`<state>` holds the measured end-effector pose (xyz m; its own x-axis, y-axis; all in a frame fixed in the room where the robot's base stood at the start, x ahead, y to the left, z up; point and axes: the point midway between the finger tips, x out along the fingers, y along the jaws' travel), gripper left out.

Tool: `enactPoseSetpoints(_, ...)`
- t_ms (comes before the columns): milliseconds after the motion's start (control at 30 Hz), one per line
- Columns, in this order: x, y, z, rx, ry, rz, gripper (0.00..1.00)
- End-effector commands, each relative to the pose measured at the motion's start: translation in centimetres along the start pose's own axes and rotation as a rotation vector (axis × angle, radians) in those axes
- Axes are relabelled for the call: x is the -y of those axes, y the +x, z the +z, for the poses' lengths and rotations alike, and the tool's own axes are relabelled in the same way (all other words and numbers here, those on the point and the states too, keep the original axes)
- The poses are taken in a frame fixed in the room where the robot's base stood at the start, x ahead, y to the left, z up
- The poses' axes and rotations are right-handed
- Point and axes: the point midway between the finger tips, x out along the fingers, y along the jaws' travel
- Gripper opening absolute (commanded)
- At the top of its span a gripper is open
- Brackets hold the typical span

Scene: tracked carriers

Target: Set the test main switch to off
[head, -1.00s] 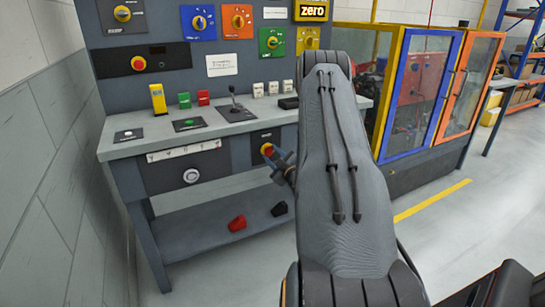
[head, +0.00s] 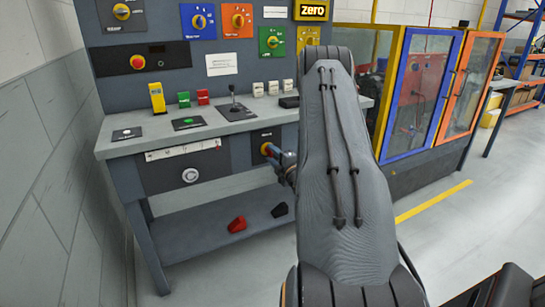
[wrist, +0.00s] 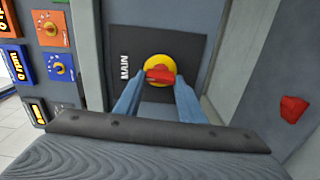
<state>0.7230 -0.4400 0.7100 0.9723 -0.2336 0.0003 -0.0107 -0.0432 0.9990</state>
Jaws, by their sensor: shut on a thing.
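The main switch is a red handle (wrist: 159,75) on a yellow round base (wrist: 158,64), set on a dark plate (wrist: 188,45) marked "MAIN" in the wrist view. In the head view the switch (head: 266,148) is on the front of the bench, just left of my arm. My gripper (wrist: 158,86) is shut on the red handle, with a blue finger on each side of it. In the head view my gripper (head: 275,156) is partly hidden by my arm. The handle's end between the fingers is partly covered, and I cannot read any position marks.
The grey bench (head: 230,127) carries a joystick (head: 235,108) and several small blocks. A panel with coloured rotary switches (head: 198,21) stands behind it. A red piece (head: 237,224) and a black piece (head: 279,210) lie on the lower shelf. A glazed cabinet (head: 418,95) stands right.

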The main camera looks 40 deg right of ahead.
Motion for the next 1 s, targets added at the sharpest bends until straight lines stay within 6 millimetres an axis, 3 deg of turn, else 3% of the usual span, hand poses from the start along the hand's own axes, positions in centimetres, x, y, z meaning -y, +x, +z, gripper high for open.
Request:
enactPoseSetpoints(600,0.20,-0.11,-0.04,0.000,-0.044,-0.003,0.14)
enactPoseSetpoints(633,0.20,-0.11,-0.04,0.000,-0.044,-0.003,0.38)
enactPoseSetpoints(733,0.17,-0.09,-0.03,0.000,-0.044,-0.003,0.54)
enactPoseSetpoints(1000,0.09,-0.07,0.00,0.000,-0.044,-0.001,0.55)
